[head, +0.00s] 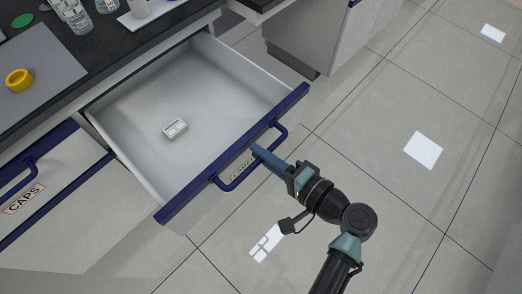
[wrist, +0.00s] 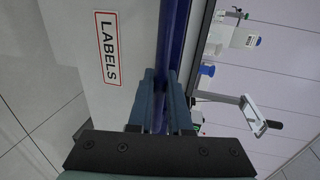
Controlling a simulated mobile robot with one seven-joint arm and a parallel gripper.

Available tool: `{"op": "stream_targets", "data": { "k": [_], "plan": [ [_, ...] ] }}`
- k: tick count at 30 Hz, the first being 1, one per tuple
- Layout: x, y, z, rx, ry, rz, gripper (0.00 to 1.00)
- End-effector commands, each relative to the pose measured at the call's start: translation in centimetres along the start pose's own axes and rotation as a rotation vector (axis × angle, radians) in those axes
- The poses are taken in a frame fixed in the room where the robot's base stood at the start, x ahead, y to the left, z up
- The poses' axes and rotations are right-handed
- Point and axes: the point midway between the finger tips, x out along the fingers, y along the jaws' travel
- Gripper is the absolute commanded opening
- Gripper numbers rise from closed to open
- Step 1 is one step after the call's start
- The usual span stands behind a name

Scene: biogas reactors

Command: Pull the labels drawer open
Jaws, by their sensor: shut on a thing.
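The labels drawer (head: 190,95) stands open, pulled out from under the dark counter in the head view. Its front has a blue top edge and a blue bar handle (head: 232,183). A small white box with a grey centre (head: 175,128) lies inside on the drawer floor. My gripper (head: 256,150) is at the drawer front, its fingers shut on the handle. In the wrist view the two fingers (wrist: 160,90) close around the blue bar, beside the LABELS plate (wrist: 109,47). The plate is partly hidden by the handle and gripper in the head view.
A closed CAPS drawer (head: 50,190) with a blue handle is at the left. On the counter are a grey mat (head: 40,70) with a yellow ring (head: 19,80), and glass jars (head: 75,15). Another cabinet (head: 310,40) stands at the back. The tiled floor at the right is clear.

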Motion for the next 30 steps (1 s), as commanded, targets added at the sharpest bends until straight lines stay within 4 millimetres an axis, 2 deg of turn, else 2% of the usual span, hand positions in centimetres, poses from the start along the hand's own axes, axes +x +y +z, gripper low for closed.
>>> {"op": "stream_targets", "data": {
  "k": [1, 2, 6, 22, 26, 30],
  "plan": [
    [0.0, -0.1, -0.1, -0.001, 0.001, -0.001, 0.00],
    [0.0, -0.1, -0.1, -0.001, 0.001, -0.001, 0.21],
    [0.0, -0.1, -0.1, -0.001, 0.001, -0.001, 0.46],
    [-0.3, 0.0, 0.0, 0.000, 0.001, 0.000, 0.47],
    [-1.9, -0.1, -0.1, 0.001, 0.004, 0.001, 0.47],
    [-5.0, -0.1, -0.1, 0.000, 0.007, 0.000, 0.47]
  ]
}}
